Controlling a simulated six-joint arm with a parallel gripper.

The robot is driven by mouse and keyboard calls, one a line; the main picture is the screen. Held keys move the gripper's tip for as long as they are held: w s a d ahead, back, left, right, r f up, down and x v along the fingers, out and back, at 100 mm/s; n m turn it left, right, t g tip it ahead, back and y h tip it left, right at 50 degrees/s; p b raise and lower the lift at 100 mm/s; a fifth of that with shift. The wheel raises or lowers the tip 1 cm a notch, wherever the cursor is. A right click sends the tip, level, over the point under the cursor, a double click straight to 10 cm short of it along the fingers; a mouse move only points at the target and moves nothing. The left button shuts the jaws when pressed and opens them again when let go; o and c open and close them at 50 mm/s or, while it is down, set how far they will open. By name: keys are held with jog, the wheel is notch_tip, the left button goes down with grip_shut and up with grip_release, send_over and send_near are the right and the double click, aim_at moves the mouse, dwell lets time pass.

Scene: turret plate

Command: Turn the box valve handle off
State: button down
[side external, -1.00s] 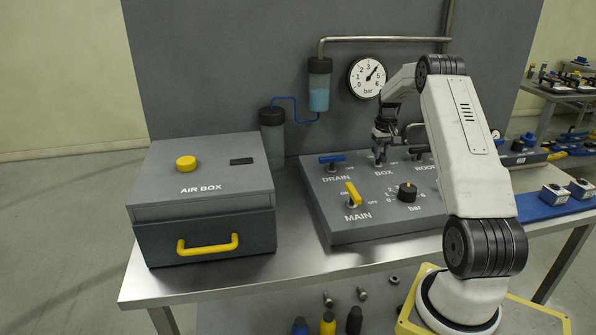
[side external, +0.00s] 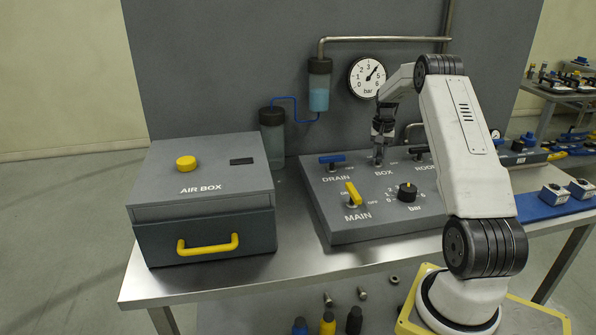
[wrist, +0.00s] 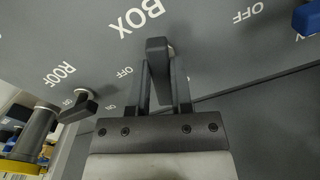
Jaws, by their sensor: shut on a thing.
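The box valve handle (wrist: 157,57) is dark and stands on the grey panel by the BOX label. In the wrist view my gripper (wrist: 162,82) has one finger on each side of it, and the jaws are shut on it. The OFF mark (wrist: 125,71) of this valve shows to the left of the fingers. In the side view my gripper (side external: 378,155) reaches down onto the panel above the word BOX and hides most of the handle, so its exact angle is hard to tell there.
The blue drain handle (side external: 332,159) is left of my gripper, the dark roof handle (wrist: 80,104) on the other side. The yellow main handle (side external: 353,193) and a black bar knob (side external: 407,192) are in front. The air box (side external: 200,195) stands left. A gauge (side external: 367,77) hangs behind.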

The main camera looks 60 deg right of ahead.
jog(key=m, duration=0.3)
jog(key=w+m, duration=0.1)
jog(key=m, duration=0.2)
jog(key=shift+r, duration=0.1)
jog(key=m, duration=0.4)
jog(key=shift+w, duration=0.25)
jog(key=shift+w+d+m, duration=0.15)
jog(key=shift+d+m, duration=0.05)
jog(key=shift+m, duration=1.4)
jog(key=c, duration=0.5)
grip_release()
jog(key=shift+r, duration=3.9)
